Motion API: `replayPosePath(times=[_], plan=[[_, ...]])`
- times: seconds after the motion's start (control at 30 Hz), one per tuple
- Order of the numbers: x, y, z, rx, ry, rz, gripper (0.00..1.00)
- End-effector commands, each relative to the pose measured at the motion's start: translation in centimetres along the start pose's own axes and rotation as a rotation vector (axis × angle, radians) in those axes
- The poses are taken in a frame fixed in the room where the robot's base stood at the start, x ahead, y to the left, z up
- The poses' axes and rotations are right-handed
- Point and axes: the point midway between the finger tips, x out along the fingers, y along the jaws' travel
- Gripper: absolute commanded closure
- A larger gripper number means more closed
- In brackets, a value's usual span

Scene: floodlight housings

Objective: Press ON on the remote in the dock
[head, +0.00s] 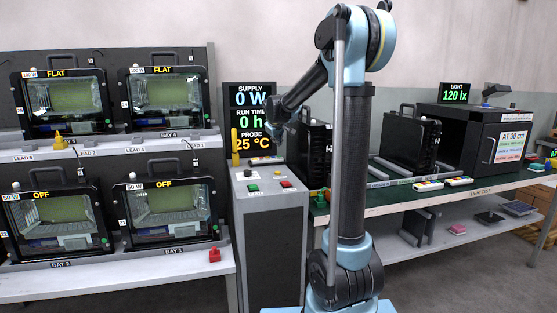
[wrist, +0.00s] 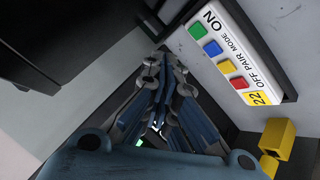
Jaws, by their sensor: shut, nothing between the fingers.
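In the wrist view, a white remote (wrist: 232,62) lies in a black-edged dock (wrist: 291,97) on a grey surface. It has a row of green, blue, red and yellow buttons and a yellow 22 label. The green button (wrist: 196,29) is beside the word ON, at the upper end. My gripper (wrist: 164,70) is shut and empty, left of the remote in this view and apart from it. In the head view, my gripper (head: 276,112) hangs above the back of a grey pedestal (head: 268,225). A small pale item with coloured spots (head: 266,160) there may be the remote.
A yellow post (head: 235,142) stands at the pedestal's back left. Green (head: 253,188) and red (head: 286,184) buttons are on its top. Floodlight bays (head: 62,107) stand left. The right bench (head: 400,203) bears a dark housing (head: 410,142) and two other remotes (head: 429,186) (head: 459,181).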

Motion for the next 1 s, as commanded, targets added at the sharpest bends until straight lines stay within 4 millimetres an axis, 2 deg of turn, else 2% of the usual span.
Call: replayPosePath(times=[0.37, 1.0], plan=[[2.1, -1.5, 1.6, 0.000, 0.000, 0.000, 1.00], [2.3, -1.7, 1.7, 0.000, 0.000, 0.000, 1.00]])
